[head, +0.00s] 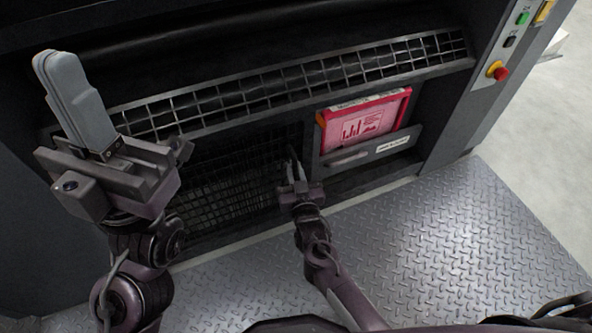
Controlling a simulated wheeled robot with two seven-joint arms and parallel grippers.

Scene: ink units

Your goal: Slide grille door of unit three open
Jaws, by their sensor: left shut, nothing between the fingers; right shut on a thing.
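The grille door (225,185) is a dark wire mesh panel low on the machine's front, left of an uncovered bay. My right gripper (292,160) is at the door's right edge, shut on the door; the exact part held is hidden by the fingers. My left gripper (62,65) is shut and empty, raised in front of the machine at the left, close to the camera. In the bay right of the mesh sits a red-framed pink cartridge (365,118). No unit number is readable.
A long fixed mesh strip (290,85) runs above the door. A labelled drawer front (372,148) lies under the cartridge. A side panel (490,95) carries a red stop button (498,71). The tread plate floor (470,230) is clear.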

